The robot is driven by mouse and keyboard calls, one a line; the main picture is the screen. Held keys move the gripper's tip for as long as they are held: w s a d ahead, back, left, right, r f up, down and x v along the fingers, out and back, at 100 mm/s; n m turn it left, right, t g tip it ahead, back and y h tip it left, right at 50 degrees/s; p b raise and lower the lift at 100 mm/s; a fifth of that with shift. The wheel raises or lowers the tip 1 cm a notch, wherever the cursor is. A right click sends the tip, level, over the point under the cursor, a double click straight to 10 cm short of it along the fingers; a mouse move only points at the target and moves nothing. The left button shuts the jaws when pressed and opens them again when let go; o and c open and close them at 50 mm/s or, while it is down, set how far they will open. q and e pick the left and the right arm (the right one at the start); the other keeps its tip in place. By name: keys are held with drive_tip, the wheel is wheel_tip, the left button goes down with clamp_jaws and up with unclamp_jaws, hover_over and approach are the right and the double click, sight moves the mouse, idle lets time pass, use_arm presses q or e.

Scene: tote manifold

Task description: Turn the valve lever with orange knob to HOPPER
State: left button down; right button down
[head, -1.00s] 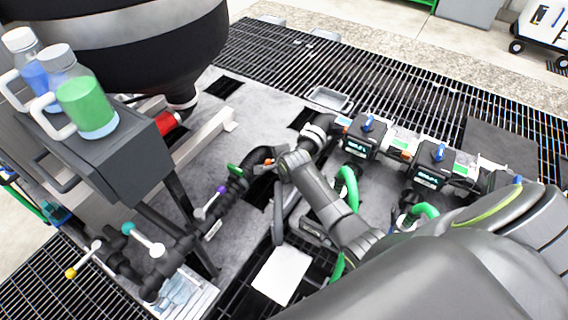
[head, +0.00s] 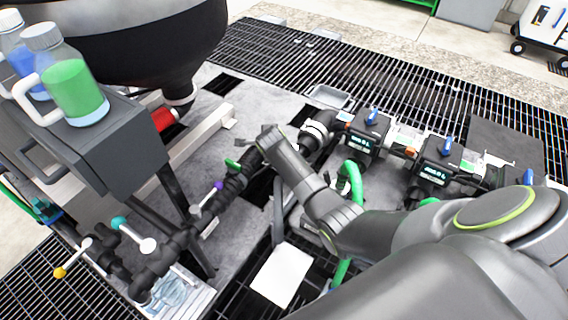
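The orange-knobbed lever is not clearly visible; the wrist of my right arm covers the part of the black pipe manifold (head: 172,252) where orange showed before. My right gripper (head: 240,143) is over the far end of that manifold, just beyond the lever with the green knob (head: 232,164). Its fingers point left and are too small to tell whether they are open or shut, or touching anything. No HOPPER label is readable. The large dark hopper (head: 150,60) stands at the upper left. My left gripper is not in view.
Other levers on the manifold have purple (head: 219,186), teal (head: 118,223) and yellow (head: 59,272) knobs. A dark cabinet (head: 130,155) with bottles stands at left. Black meter boxes (head: 366,138) and green hoses (head: 352,180) lie to the right. A white sheet (head: 281,273) lies on the grating.

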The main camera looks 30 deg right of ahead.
drive_tip(key=shift+w+d, duration=0.25)
drive_tip(key=shift+w, duration=0.1)
idle(0.6)
